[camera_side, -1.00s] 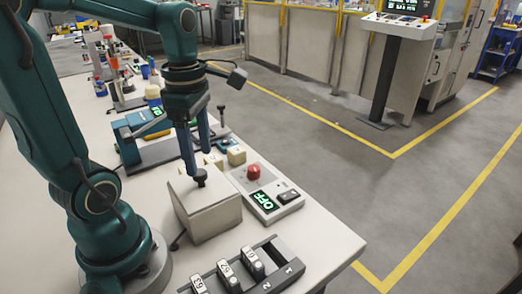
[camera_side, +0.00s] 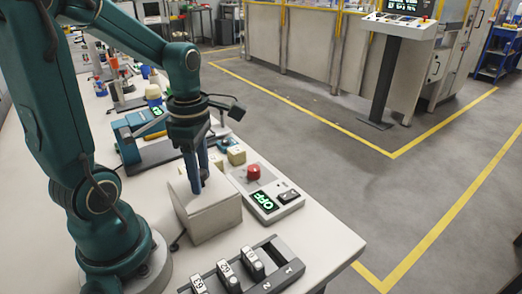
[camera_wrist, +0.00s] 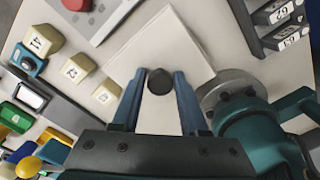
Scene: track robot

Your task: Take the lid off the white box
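The white box (camera_side: 214,220) stands on the bench, its pale square lid (camera_wrist: 185,40) on top. In the wrist view a round black knob (camera_wrist: 160,82) is at the middle of the lid; a finger hides most of it in the side view. My gripper (camera_side: 199,185) points straight down over the box. In the wrist view its two blue fingers (camera_wrist: 160,75) stand either side of the knob, with no clear gap on either side. I cannot tell whether they press on it. The lid looks seated on the box.
A numbered dark rack (camera_side: 250,270) is in front. Small cream blocks (camera_side: 236,155) and a teal machine (camera_side: 140,135) are behind.

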